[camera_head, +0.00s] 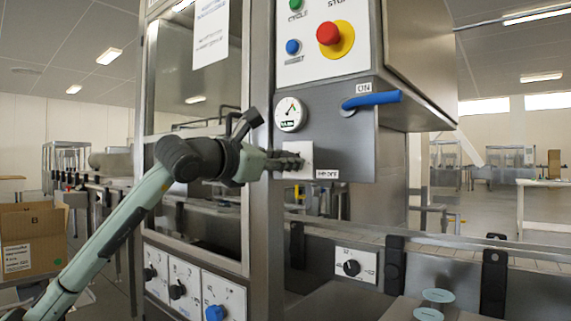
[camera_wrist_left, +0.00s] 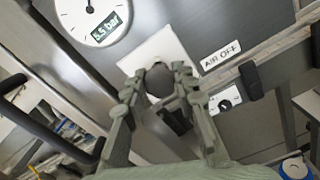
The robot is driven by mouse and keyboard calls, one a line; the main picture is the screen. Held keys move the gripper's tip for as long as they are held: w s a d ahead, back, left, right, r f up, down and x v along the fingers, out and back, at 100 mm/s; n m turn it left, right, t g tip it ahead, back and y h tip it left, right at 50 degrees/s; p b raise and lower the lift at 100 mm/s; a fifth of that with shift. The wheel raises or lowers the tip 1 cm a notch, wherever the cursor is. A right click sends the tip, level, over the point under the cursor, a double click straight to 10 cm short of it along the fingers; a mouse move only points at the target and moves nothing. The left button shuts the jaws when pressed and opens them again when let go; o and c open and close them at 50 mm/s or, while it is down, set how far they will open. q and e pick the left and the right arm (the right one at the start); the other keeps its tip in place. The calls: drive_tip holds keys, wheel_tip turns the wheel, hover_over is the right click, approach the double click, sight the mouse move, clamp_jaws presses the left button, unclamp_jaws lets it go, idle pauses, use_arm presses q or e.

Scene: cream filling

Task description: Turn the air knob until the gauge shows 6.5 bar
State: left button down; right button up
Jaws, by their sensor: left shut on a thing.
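The dark round air knob (camera_wrist_left: 160,78) sits on a white square plate (camera_wrist_left: 158,48), beside the "AIR OFF" label (camera_wrist_left: 221,56). My left gripper, also in the wrist view (camera_wrist_left: 158,88), is shut on the knob, one finger on each side. In the head view the gripper hides the knob. My right gripper is out of view.
A blue lever (camera_head: 372,99) juts from the panel to the right. Above are a red stop button (camera_head: 328,33), a green button (camera_head: 295,4) and a blue button (camera_head: 292,47). A steel post (camera_head: 262,230) stands close beside my left wrist. Several lower knobs sit below.

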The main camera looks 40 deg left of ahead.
use_arm(q)
drive_tip(key=shift+m, duration=1.8)
drive_tip(key=m, duration=0.3)
drive_tip(key=shift+m, duration=0.9)
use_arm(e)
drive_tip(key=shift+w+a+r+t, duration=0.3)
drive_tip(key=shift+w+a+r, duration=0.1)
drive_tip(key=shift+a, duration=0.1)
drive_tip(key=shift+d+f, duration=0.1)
use_arm(q)
drive_tip(key=c, duration=1.2)
unclamp_jaws()
